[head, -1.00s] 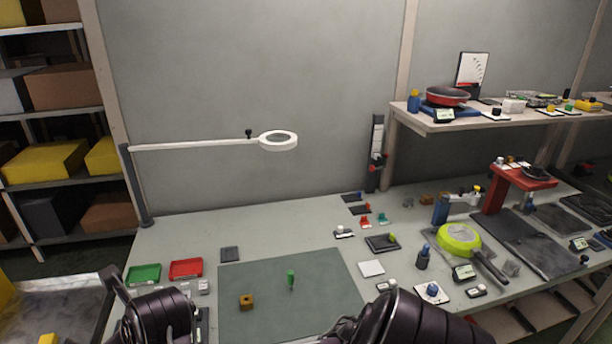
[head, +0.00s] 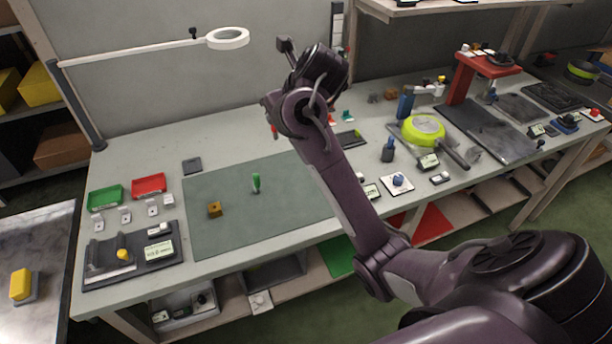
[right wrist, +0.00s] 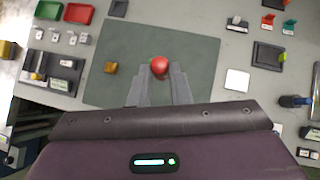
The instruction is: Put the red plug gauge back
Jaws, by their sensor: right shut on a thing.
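The red plug gauge (right wrist: 160,66) shows as a rounded red end between my right gripper's fingers in the right wrist view. In the head view only a small red bit of it (head: 274,131) shows below the gripper. My right gripper (head: 271,122) is shut on it, held above the bench near the green mat's back edge. A green plug gauge (head: 256,183) stands upright on the green mat (head: 290,205). My left gripper is in neither view now.
A brass block (head: 214,209) sits on the mat. A green tray (head: 105,197) and a red tray (head: 148,185) are at left, behind a dark fixture (head: 160,252). A magnifier lamp (head: 228,38) overhangs the back. Much of the mat is clear.

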